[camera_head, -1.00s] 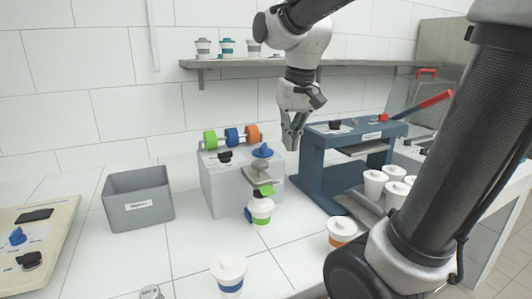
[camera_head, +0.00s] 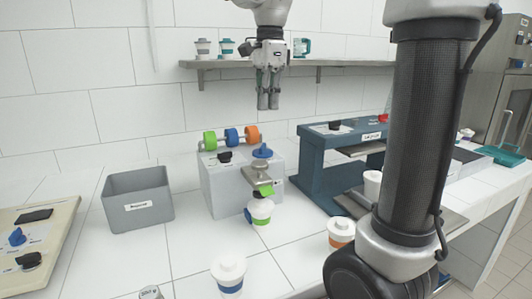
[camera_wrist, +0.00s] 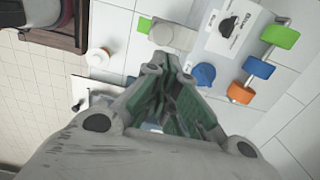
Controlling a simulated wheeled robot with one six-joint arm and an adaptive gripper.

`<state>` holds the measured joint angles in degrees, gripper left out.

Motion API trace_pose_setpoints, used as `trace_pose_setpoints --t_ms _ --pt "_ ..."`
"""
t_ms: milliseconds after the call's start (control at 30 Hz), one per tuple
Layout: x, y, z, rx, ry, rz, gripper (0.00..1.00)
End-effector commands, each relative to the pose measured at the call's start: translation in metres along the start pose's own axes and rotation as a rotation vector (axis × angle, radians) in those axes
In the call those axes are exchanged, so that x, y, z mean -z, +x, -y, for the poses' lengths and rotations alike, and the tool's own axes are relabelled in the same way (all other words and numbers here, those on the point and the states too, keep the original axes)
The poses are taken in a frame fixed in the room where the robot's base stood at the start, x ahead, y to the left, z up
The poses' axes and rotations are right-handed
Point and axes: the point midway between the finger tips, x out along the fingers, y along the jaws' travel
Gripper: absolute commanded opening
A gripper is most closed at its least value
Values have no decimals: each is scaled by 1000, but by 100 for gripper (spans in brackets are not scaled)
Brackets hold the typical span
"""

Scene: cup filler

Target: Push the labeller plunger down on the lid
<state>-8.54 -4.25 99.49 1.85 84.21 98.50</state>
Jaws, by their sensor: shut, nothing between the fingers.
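The labeller is a pale grey box (camera_head: 228,190) in the middle of the counter, with green, blue and orange rolls and a blue knob (camera_head: 262,150) on top. Its grey plunger (camera_head: 258,174) juts out at the front above a white-lidded cup (camera_head: 261,211) with a green band. A green label (camera_head: 266,190) shows between plunger and lid. My gripper (camera_head: 268,106) is shut, empty and pointing down, well above and behind the plunger. In the wrist view, the gripper (camera_wrist: 175,95) is near the blue knob, and the plunger (camera_wrist: 172,36) lies beyond its tips.
A blue press (camera_head: 315,165) stands close on the right. A grey bin (camera_head: 138,205) is at left. Cups with blue (camera_head: 228,272) and orange (camera_head: 341,232) bands stand in front. A shelf (camera_head: 225,63) runs behind my gripper. My arm hides part of the right side.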

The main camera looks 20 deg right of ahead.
Motion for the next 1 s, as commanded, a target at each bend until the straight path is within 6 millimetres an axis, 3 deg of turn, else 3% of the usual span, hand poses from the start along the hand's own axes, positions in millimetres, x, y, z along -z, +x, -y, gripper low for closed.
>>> trace_pose_setpoints --t_ms 267,800,1000 --pt "0 11 0 -2 -2 0 0" --pt "0 116 -1 -4 -3 -1 0" --pt "0 136 0 -1 -3 0 0"
